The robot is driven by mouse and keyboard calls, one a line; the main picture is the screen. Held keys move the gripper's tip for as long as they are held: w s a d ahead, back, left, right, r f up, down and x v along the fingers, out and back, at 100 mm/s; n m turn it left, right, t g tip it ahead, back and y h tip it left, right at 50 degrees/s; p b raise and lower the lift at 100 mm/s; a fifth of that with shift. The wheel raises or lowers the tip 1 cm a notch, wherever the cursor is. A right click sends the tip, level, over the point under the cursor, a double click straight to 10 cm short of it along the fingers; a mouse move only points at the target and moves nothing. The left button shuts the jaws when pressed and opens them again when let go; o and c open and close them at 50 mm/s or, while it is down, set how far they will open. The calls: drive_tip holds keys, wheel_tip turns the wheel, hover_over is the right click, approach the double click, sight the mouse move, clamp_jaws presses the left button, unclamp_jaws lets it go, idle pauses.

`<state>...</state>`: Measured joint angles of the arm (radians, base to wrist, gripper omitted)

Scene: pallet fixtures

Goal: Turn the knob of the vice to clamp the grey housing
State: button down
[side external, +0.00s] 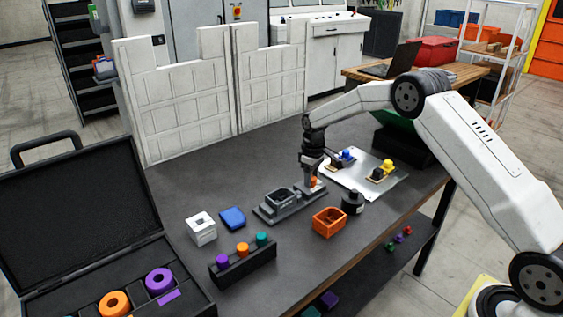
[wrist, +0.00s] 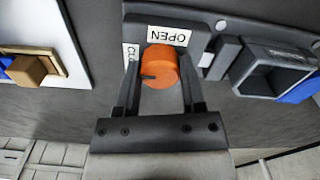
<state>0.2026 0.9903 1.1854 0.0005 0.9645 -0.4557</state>
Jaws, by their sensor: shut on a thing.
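The vice (side external: 266,215) is a grey fixture on the dark table. Its orange knob (wrist: 160,67) has a dark pointer mark and sits by a white label reading OPEN (wrist: 169,36); a second label beside it is partly hidden. The grey housing (side external: 280,199), an open box, sits in the vice; it also shows at the right of the wrist view (wrist: 271,72). My gripper (side external: 314,181) points down over the knob at the vice's right end. In the wrist view, its two fingers (wrist: 160,80) are shut on the knob, one on each side.
An orange bin (side external: 329,222) and a black round container (side external: 353,203) stand right of the vice. A white sheet (side external: 340,183) with blue and yellow parts lies behind. A white block (side external: 201,229), blue block (side external: 232,218) and peg rack (side external: 243,265) are at left.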

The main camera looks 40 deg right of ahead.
drive_tip(key=shift+s, duration=0.1)
idle(0.4)
drive_tip(key=shift+c, duration=1)
unclamp_jaws()
drive_tip(key=shift+r, duration=0.1)
drive_tip(key=shift+r, duration=3.8)
drive_tip(key=shift+a, duration=0.1)
